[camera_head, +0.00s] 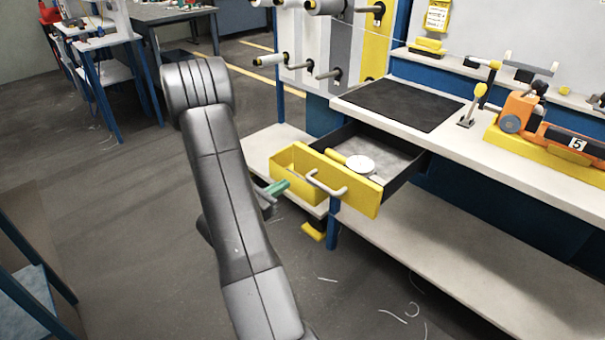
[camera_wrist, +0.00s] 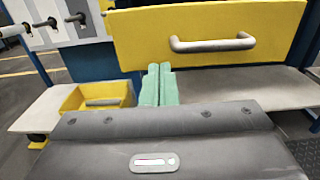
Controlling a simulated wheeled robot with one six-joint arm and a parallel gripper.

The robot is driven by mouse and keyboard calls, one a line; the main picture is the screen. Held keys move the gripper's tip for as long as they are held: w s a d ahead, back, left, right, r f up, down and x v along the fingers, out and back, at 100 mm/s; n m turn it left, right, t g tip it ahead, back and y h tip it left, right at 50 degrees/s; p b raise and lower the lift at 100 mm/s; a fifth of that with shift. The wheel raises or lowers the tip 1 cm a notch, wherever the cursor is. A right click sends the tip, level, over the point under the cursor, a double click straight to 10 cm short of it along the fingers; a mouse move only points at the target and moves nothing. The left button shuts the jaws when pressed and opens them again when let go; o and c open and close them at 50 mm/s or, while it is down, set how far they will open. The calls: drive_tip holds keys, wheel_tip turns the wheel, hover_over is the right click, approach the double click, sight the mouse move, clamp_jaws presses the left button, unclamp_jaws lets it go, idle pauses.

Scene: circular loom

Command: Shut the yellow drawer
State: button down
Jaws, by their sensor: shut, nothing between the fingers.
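The yellow drawer (camera_head: 362,194) stands pulled out from under the workbench, with a pale bar handle (camera_head: 326,184) on its front. A round white object (camera_head: 361,166) and a yellow piece lie inside it. In the wrist view the yellow drawer front (camera_wrist: 270,22) fills the upper right, with its handle (camera_wrist: 212,43) in plain sight. My gripper (camera_head: 279,187) has green fingers and is shut and empty, left of the handle in the head view. In the wrist view my gripper (camera_wrist: 159,72) is below and left of the handle. I cannot tell whether it touches the drawer front.
A yellow bin (camera_wrist: 97,98) sits on the lower shelf (camera_head: 430,250) beside the drawer. The bench top (camera_head: 480,163) carries a black mat (camera_head: 398,104) and an orange tool (camera_head: 518,110). A small yellow piece (camera_head: 313,231) and pale thread scraps lie on the floor. Open floor lies left of my arm.

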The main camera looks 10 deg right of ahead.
sight(310, 168)
drive_tip(key=x, duration=0.8)
drive_tip(key=shift+w+d, duration=0.25)
drive_tip(key=shift+d, duration=0.05)
